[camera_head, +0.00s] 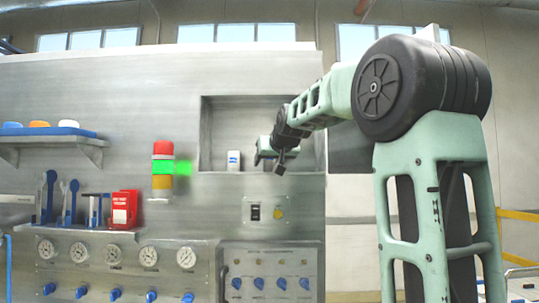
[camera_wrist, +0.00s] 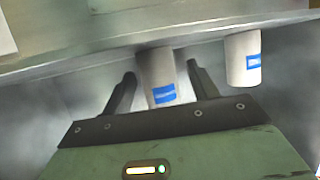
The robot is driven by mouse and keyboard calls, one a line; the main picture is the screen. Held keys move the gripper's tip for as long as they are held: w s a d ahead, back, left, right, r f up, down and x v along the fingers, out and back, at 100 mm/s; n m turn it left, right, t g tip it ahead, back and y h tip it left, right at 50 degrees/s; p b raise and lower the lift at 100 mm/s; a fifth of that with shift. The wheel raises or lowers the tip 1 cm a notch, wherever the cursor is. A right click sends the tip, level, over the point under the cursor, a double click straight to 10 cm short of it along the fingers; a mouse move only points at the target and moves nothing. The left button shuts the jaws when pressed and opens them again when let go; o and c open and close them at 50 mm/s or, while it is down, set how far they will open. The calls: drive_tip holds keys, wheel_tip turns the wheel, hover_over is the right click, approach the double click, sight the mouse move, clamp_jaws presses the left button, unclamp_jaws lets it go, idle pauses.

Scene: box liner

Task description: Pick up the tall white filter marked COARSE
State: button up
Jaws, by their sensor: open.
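Two white cylindrical filters with blue labels show in the wrist view. The nearer filter (camera_wrist: 156,72) is between the two open fingers of my gripper (camera_wrist: 162,76), with a visible gap on each side. The other filter (camera_wrist: 241,58) stands to the right, outside the fingers. The label print is too blurred to read, so I cannot tell which is COARSE. In the head view one white filter (camera_head: 234,162) stands in the wall recess. My gripper (camera_head: 276,157) is at the recess, right of that filter; any filter at it is hidden.
The recess (camera_head: 222,115) has metal walls around my gripper. Left of it are a signal light (camera_head: 162,148) with green lit, a red box (camera_head: 124,209), blue levers (camera_head: 70,200) and a shelf (camera_head: 45,139) with several lids. Gauges and blue knobs line the panel below.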

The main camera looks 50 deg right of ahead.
drive_tip(key=shift+x, duration=1.1)
drive_tip(key=shift+a+r, duration=0.1)
drive_tip(key=c, duration=1.1)
drive_tip(key=shift+c, duration=0.2)
